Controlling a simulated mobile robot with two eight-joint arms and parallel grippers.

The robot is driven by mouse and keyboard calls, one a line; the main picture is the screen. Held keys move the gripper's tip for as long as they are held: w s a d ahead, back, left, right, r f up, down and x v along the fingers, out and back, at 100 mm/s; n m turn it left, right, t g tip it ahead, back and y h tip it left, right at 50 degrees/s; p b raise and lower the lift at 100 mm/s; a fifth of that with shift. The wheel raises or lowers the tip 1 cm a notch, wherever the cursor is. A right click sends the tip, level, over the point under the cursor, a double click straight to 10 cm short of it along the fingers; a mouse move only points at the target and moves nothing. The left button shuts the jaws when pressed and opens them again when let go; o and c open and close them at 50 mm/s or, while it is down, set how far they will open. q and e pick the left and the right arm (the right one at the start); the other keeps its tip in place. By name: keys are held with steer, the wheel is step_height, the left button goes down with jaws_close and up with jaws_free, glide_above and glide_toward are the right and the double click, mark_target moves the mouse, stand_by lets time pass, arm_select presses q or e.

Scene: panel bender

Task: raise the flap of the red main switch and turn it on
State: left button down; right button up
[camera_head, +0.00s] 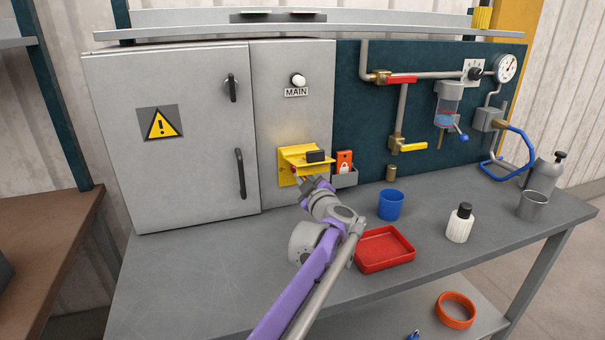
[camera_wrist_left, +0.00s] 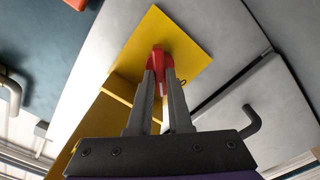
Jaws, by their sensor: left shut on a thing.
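The red switch (camera_wrist_left: 160,58) shows in the left wrist view, in front of its yellow backplate (camera_wrist_left: 178,30). My left gripper (camera_wrist_left: 160,78) is shut on the switch, one finger on each side. In the head view my left gripper (camera_head: 304,183) is at the yellow housing below the MAIN label (camera_head: 296,92), and the switch is mostly hidden. The yellow flap (camera_head: 298,151) stands out from the panel above the gripper, raised. The round lamp (camera_head: 298,80) above the label looks white. My right gripper is out of view.
A small grey holder (camera_head: 346,180) with a red tag (camera_head: 344,160) sits right of the switch. A red tray (camera_head: 384,250), blue cup (camera_head: 391,204) and white bottle (camera_head: 459,224) stand on the bench. The cabinet (camera_head: 180,100) is shut. The bench's left part is clear.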

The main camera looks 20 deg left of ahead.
arm_select(q)
steer(key=shift+d+m+p, duration=0.1)
steer(key=shift+m+p, duration=0.5)
steer(key=shift+m, duration=2.3)
steer(key=shift+f, duration=0.1)
steer(key=c, duration=0.8)
jaws_free()
steer(key=shift+c, duration=0.2)
steer(key=shift+s, duration=0.1)
steer(key=v, duration=1)
steer(key=shift+s+d+p, duration=0.25)
steer(key=shift+p, duration=0.15)
